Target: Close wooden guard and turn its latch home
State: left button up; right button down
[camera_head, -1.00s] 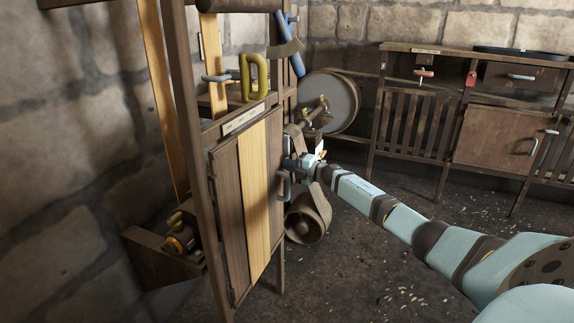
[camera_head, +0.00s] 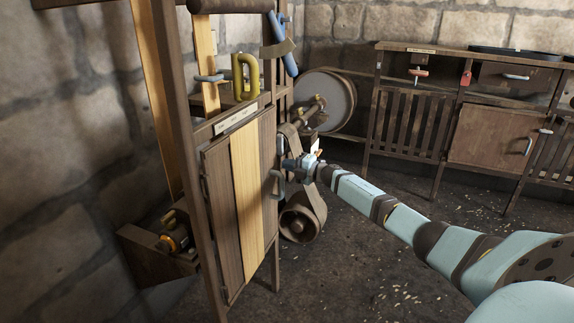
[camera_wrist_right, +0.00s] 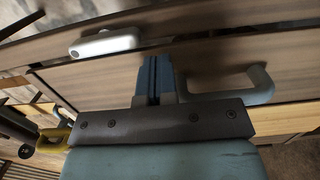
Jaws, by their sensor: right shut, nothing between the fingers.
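The wooden guard (camera_head: 247,195) is a plank door with one pale plank in the middle. In the head view it stands about in line with its frame. Its grey U-shaped handle (camera_head: 277,187) is near the right edge and also shows in the right wrist view (camera_wrist_right: 262,84). A pale latch bar (camera_wrist_right: 103,44) lies beyond the dark seam, roughly along it, in the right wrist view. My right gripper (camera_head: 285,163) is shut and empty at the guard's right edge, just above the handle. Its blue fingers (camera_wrist_right: 153,78) point at the seam between latch and handle; contact cannot be told. My left gripper is not in view.
A belt and pulley (camera_head: 300,222) stand behind the guard's right edge. A yellow handle (camera_head: 243,77) and a blue-handled tool (camera_head: 288,55) are above the guard. A wooden bench (camera_head: 497,145) stands at the back right.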

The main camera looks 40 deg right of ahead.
pick_arm(q)
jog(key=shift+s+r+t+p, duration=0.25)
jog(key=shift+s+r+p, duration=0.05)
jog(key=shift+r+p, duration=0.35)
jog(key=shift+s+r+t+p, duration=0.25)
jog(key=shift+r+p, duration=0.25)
jog(key=shift+p, duration=0.15)
pick_arm(e)
jog(key=d+v, duration=0.1)
jog(key=v, duration=1)
jog(key=shift+d, duration=0.3)
jog(key=shift+a+f, duration=0.1)
